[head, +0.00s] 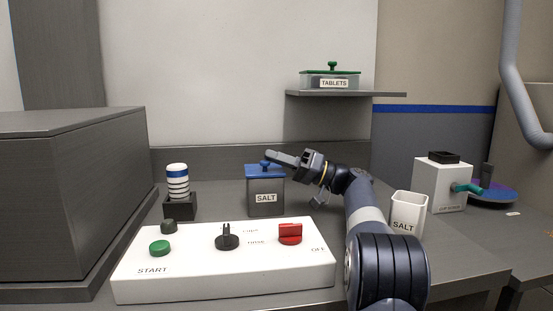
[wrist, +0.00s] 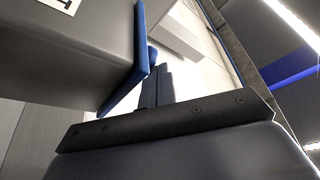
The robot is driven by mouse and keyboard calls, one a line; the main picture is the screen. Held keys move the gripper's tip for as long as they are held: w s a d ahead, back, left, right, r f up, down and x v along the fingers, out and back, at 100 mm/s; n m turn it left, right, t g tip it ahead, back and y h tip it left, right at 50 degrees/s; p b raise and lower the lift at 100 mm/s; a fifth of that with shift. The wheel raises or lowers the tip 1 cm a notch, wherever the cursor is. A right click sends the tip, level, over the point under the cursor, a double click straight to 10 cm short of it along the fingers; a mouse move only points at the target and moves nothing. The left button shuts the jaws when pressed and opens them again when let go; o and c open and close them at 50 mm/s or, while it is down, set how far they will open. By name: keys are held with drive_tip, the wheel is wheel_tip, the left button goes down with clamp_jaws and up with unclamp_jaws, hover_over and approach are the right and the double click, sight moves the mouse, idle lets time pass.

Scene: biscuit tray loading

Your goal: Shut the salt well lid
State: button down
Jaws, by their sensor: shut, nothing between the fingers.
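The salt well is a grey box (head: 265,205) labelled SALT on the counter, left of my arm in the head view. Its blue lid (head: 258,174) lies across the top and looks flat, with no clear gap. A blue knob (head: 264,163) stands on the lid. My gripper (head: 270,154) is shut and empty, its fingertips at the knob, just above the lid. In the wrist view the fingers (wrist: 156,80) lie close beside the blue lid (wrist: 128,88), above the grey box (wrist: 70,60). I cannot tell whether they touch it.
A white control panel (head: 190,282) with a green button and knobs stands in front. A striped stack (head: 177,182) in a black holder is at left. A white SALT cup (head: 407,207) stands right of my arm. A shelf (head: 345,93) holds a TABLETS box (head: 316,78).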

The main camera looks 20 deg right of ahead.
sight(277, 170)
wheel_tip(277, 170, up, 10)
drive_tip(key=p, duration=0.4)
wheel_tip(277, 170, down, 11)
drive_tip(key=b, duration=0.4)
drive_tip(key=shift+r, duration=0.2)
drive_tip(key=shift+w+r+p, duration=0.15)
drive_tip(key=shift+r+p, duration=0.35)
drive_tip(key=shift+r, duration=0.25)
drive_tip(key=shift+w+d+r+p, duration=0.1)
drive_tip(key=shift+w+r+p, duration=0.2)
drive_tip(key=shift+w+p, duration=0.1)
